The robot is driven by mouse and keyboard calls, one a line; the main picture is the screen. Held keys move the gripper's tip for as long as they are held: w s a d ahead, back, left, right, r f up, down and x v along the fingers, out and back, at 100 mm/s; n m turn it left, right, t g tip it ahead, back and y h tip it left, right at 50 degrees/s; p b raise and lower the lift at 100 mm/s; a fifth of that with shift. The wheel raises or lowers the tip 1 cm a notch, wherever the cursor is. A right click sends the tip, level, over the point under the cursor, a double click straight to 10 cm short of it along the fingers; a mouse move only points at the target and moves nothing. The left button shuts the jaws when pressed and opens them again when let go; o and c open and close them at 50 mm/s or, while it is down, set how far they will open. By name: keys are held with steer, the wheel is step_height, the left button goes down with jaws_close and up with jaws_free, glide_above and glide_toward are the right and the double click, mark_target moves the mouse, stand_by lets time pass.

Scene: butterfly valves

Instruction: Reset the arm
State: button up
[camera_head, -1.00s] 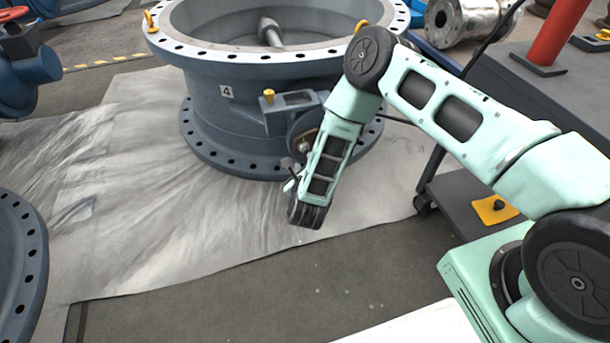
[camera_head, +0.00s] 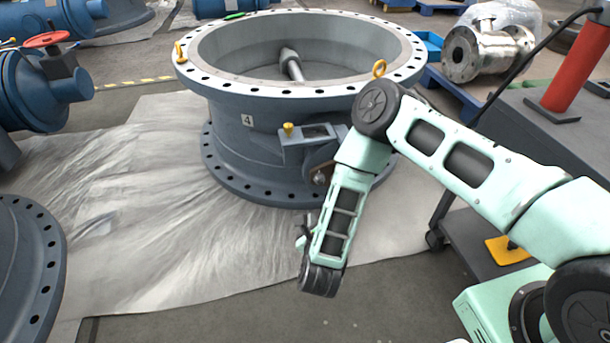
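My mint-green arm (camera_head: 460,155) reaches in from the right and bends down at its black elbow joint (camera_head: 378,107). Its forearm (camera_head: 345,215) hangs in front of the large blue-grey valve (camera_head: 228,130) marked 4. The forearm ends in a dark wrist part (camera_head: 320,280) over the edge of the sheet on the floor. A small piece sticks out to the left of the forearm near its lower end. I cannot make out the gripper's fingers, so their state does not show. Nothing held is visible.
A dark cart (camera_head: 490,245) with a red post (camera_head: 575,70) stands at the right. Another flanged part (camera_head: 28,265) lies at the left edge. Blue valves with a red handwheel (camera_head: 46,40) are at the upper left. The grey sheet (camera_head: 150,220) left of my arm is clear.

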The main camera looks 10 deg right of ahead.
steer(key=w+a+r+n+g+y, duration=0.25)
steer(key=a+r+n+y, duration=0.35)
steer(key=a+r+n, duration=0.35)
steer(key=s+a+r+n+g+y, duration=0.3)
steer(key=s+a+r+n+g, duration=0.2)
steer(key=r+n, duration=0.45)
steer(key=s+d+r+n+g+h, duration=0.2)
steer(key=s+d+r+n, duration=0.2)
steer(key=s+n, duration=0.3)
steer(key=s+d+r+n+g+h, duration=0.1)
steer(key=s+d+r+n+g, duration=0.1)
steer(key=s+d+r+n, duration=0.5)
steer(key=s+d+r+n+g+h, duration=0.1)
steer(key=s+d+n+g+h, duration=0.3)
steer(key=s, duration=0.6)
step_height(320, 180, up, 33)
steer(key=a+t+y+p, duration=0.1)
steer(key=a+y+p, duration=0.1)
steer(key=p, duration=3.1)
steer(key=shift+w+r+n, duration=0.15)
steer(key=shift+n, duration=0.25)
steer(key=shift+d, duration=0.15)
